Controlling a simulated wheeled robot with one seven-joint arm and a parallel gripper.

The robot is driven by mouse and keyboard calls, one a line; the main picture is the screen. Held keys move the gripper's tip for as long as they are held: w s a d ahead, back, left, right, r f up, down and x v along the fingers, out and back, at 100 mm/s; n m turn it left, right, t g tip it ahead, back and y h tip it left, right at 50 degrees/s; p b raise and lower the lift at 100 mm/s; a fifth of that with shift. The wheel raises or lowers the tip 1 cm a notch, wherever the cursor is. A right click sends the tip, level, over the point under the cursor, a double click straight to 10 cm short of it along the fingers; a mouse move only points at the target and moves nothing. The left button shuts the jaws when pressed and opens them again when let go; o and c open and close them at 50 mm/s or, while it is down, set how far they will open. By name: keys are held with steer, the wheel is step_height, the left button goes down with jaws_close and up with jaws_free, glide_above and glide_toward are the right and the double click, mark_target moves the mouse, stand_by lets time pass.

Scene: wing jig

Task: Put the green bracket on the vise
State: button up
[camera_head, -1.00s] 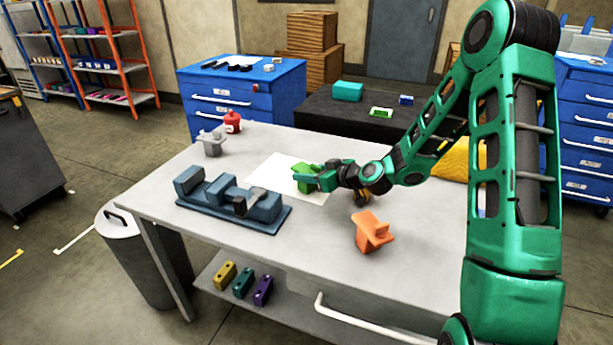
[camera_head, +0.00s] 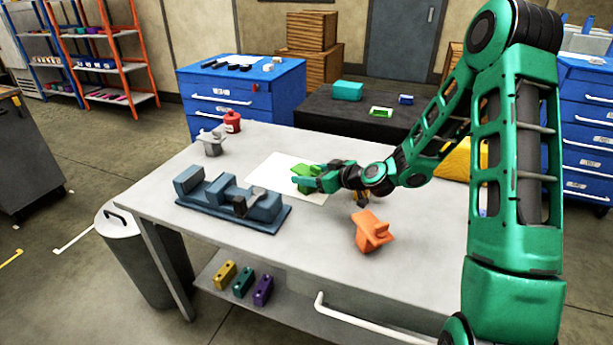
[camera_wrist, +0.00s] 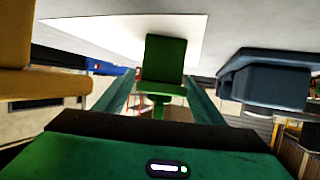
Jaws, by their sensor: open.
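The green bracket (camera_head: 305,170) stands on the white sheet (camera_head: 268,176) on the table. My gripper (camera_head: 304,182) is open at the bracket, low over the sheet. In the wrist view the bracket (camera_wrist: 164,60) lies between the far ends of my two fingers (camera_wrist: 160,98), with gaps on both sides. The fingers partly hide the bracket in the head view. The blue-grey vise (camera_head: 235,202) stands on the table to the left of my gripper and nearer the front edge. It also shows at the right of the wrist view (camera_wrist: 270,82).
An orange bracket (camera_head: 372,232) stands on the table right of the vise. A grey bracket (camera_head: 212,142) and a red container (camera_head: 232,122) are at the far left of the table. A dark and yellow object stands partly hidden behind my wrist. The front right of the tabletop is clear.

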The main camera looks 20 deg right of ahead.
steer(key=shift+o, duration=0.5)
steer(key=v, duration=1)
steer(key=shift+s+d, duration=0.2)
steer(key=shift+s, duration=0.15)
steer(key=shift+w+a+f, duration=0.35)
steer(key=shift+a, duration=0.15)
steer(key=x, duration=0.5)
steer(key=shift+w+d+x, duration=0.1)
steer(key=shift+x, duration=1.25)
steer(key=shift+w+d+x, duration=0.1)
steer(key=shift+x, duration=1.3)
steer(key=shift+r, duration=0.2)
steer(key=c, duration=1.5)
